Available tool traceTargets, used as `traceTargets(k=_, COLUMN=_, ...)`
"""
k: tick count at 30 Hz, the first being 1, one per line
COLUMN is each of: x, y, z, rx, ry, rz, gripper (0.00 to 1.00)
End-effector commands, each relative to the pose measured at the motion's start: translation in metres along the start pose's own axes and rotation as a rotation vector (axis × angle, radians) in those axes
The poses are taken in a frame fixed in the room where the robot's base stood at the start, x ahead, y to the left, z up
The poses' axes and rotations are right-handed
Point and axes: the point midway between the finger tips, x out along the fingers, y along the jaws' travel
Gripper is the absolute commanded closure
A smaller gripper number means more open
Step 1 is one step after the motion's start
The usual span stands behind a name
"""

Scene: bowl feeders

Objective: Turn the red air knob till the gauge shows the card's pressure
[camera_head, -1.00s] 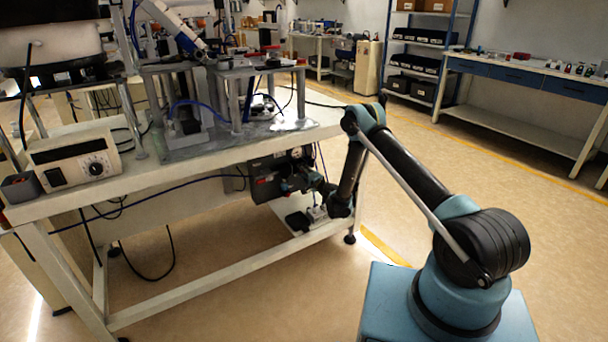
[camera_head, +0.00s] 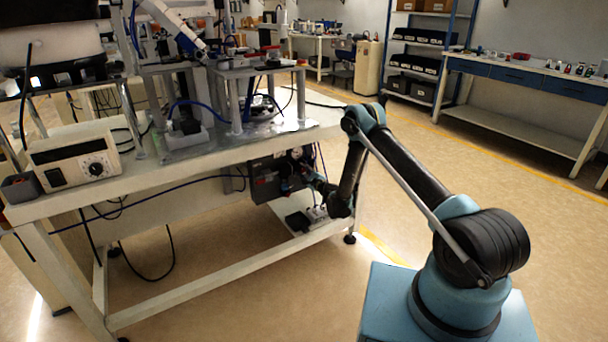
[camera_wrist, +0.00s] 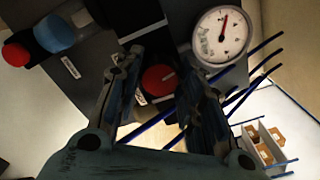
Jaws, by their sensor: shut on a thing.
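The red knob (camera_wrist: 158,80) with a pale pointer line sits on the dark panel, in the middle of the wrist view. My gripper (camera_wrist: 160,88) has one finger on each side of it and is shut on it. The round white gauge (camera_wrist: 222,36) is just up and right of the knob. Its red needle points nearly straight up in the picture; the figures are too small to read. In the head view my gripper (camera_head: 312,180) is at the panel under the bench and hides the knob. I cannot make out the pressure card.
A blue knob (camera_wrist: 55,33) and another red knob (camera_wrist: 16,53) stick out at the left of the panel. Dark blue hoses (camera_wrist: 252,85) run right of my gripper. The bench (camera_head: 200,168) overhangs the panel box (camera_head: 265,186). Floor in front is clear.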

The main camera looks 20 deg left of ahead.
Motion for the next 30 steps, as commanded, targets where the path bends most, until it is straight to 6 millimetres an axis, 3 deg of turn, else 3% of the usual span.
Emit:
traceTargets(k=15, x=-0.0006, y=-0.0002, z=-0.0021, rx=0.018, ry=0.003, rz=-0.002, gripper=0.88)
traceTargets(k=16, x=-0.0006, y=-0.0002, z=-0.0021, rx=0.018, ry=0.003, rz=-0.002, gripper=0.60)
traceTargets(k=18, x=-0.0006, y=-0.0002, z=-0.0019, rx=0.018, ry=0.002, rz=-0.001, gripper=0.44)
traceTargets(k=30, x=-0.0003, y=-0.0017, z=0.0010, rx=0.018, ry=0.000, rz=0.000, gripper=0.44)
